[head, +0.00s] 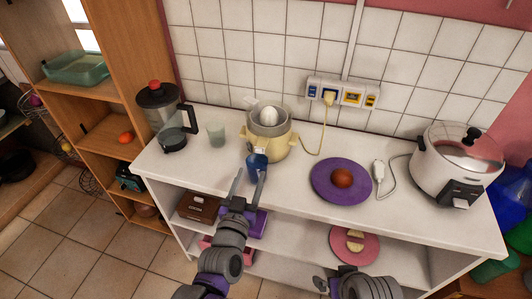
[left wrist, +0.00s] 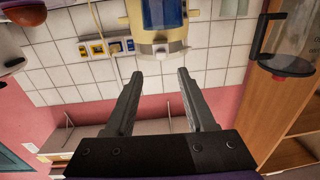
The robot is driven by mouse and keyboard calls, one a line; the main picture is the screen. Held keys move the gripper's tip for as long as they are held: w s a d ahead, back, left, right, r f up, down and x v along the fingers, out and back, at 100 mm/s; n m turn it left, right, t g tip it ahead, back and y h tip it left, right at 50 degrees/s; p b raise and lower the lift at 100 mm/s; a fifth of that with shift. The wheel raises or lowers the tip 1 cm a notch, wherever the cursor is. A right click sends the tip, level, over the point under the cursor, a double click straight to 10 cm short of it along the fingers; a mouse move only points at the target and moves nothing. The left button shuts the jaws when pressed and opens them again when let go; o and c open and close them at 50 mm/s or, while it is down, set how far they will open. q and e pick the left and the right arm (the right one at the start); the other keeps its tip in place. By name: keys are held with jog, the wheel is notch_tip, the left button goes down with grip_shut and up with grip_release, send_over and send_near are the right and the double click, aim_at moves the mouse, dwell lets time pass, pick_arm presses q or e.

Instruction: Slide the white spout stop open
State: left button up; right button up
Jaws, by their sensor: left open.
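A pale yellow citrus juicer (head: 268,133) stands on the white counter with a white reamer on top; the left wrist view shows its front (left wrist: 176,44) upside down. A blue cup (head: 258,162) stands at its front, and it also shows in the left wrist view (left wrist: 163,12). A small pale part by the cup's rim may be the white spout stop (left wrist: 160,49); it is too small to be sure. My left gripper (head: 250,177) is open and empty, its fingers (left wrist: 159,75) pointing at the juicer's front, apart from it. My right gripper (head: 326,284) is low at the bottom edge.
A purple plate (head: 327,191) with a reddish round fruit, a white plug and a rice cooker (head: 453,165) stand to the right. A socket strip (head: 343,94) is on the tiled wall. The shelf below holds several things.

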aim_at(258, 152)
pick_arm(q)
jog(key=x, duration=1)
jog(key=shift+w, duration=0.25)
grip_shut()
dwell(1.0)
